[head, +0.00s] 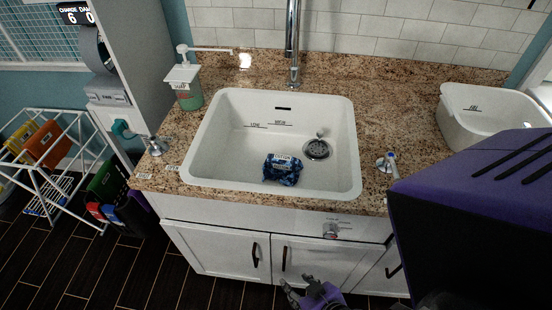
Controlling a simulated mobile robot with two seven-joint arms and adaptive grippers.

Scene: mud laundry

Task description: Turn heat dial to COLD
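A small round knob (331,230) with a pale, unreadable label beside it sits on the white front panel below the sink; it looks like the heat dial, but its setting is too small to read. My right gripper (298,282) is at the bottom centre, below and slightly left of the knob, in front of the cabinet doors. Its grey fingertips are apart with nothing between them, and it does not touch the knob. My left gripper is not in view.
The white sink (215,125) holds a dark blue cloth bundle (283,169) near its drain. Small taps stand on the granite counter (385,95) at left (155,147) and right (388,163). A white tub (475,125) sits at right. Cabinet handles (255,255) protrude near my gripper.

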